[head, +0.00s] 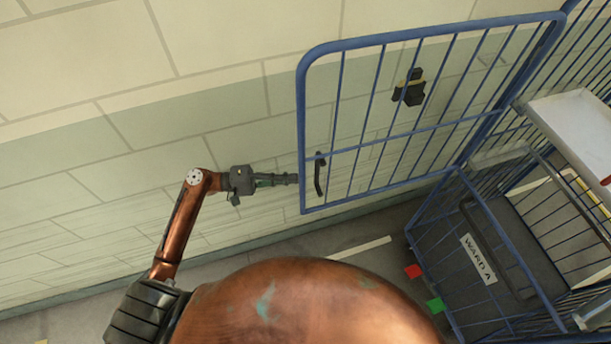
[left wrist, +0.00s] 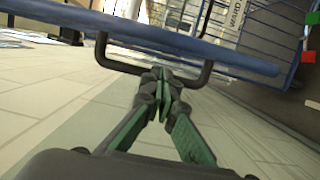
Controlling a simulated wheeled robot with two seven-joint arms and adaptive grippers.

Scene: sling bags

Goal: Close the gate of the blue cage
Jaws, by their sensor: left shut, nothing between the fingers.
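The blue cage (head: 520,262) stands at the right in the head view, with a "WARD A" label on its front. Its barred blue gate (head: 437,30) stands swung open toward the wall. A dark handle (head: 319,177) sits near the gate's outer edge; it also shows in the left wrist view (left wrist: 103,50). My left gripper (head: 297,179) is shut and empty, at the gate's outer edge beside the handle. In the left wrist view its fingertips (left wrist: 163,75) are close to the handle bar; I cannot tell whether they touch it. My right gripper is not in view.
A pale brick wall (head: 120,130) runs behind the gate. A black and yellow latch-like part (head: 409,92) shows among the bars. A grey shelf (head: 575,115) is at the cage's right. Red (head: 413,271) and green (head: 434,305) blocks show by the cage front.

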